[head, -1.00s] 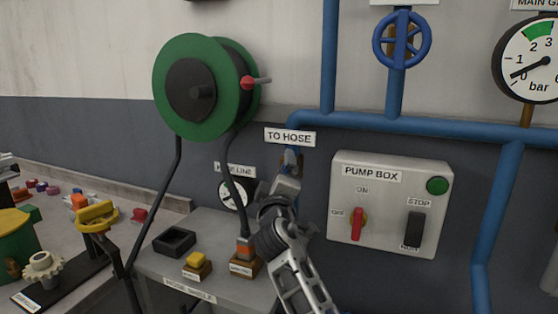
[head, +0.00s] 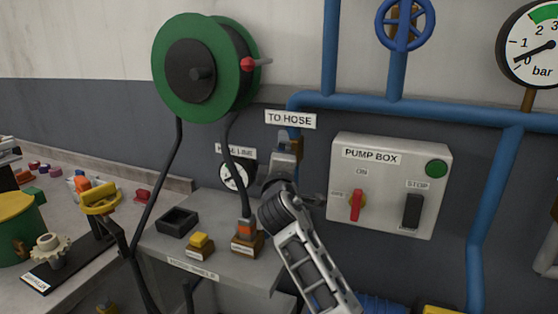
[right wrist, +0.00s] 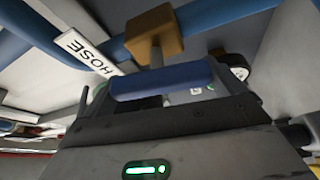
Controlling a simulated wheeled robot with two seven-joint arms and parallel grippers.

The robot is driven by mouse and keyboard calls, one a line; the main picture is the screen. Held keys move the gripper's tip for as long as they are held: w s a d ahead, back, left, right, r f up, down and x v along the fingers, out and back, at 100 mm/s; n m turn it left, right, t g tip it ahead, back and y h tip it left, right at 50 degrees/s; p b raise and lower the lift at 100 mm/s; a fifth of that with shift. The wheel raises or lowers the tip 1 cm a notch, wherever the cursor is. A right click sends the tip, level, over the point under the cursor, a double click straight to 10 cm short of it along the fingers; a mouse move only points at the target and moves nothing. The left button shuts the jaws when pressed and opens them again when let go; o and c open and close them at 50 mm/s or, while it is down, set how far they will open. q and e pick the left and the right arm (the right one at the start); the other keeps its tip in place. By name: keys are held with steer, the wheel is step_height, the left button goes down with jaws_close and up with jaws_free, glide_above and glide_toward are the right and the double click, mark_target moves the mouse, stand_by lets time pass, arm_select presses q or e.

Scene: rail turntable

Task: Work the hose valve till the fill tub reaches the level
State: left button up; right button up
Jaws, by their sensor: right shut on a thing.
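The hose valve is under the "TO HOSE" sign (head: 290,120). Its brass body (head: 297,146) is mostly hidden behind my right gripper (head: 284,148) in the head view. In the right wrist view the brass body (right wrist: 155,33) and the blue valve handle (right wrist: 165,80) are close in front of the jaws. My right gripper is shut on the blue handle. The fingertips are largely hidden. My left gripper is not in view. I cannot make out the fill tub or its level.
The pump box (head: 385,186) is right of my arm, its red switch (head: 355,205) upright. The green hose reel (head: 195,68) hangs at left above a grey shelf (head: 160,240). A small gauge (head: 237,176) is behind the hose. Blue pipes (head: 430,108) cross the wall.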

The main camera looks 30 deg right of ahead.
steer(key=o, duration=0.6)
steer(key=b+v, duration=0.2)
steer(key=v, duration=1.4)
steer(key=shift+f+b, duration=0.1)
steer(key=shift+b, duration=0.3)
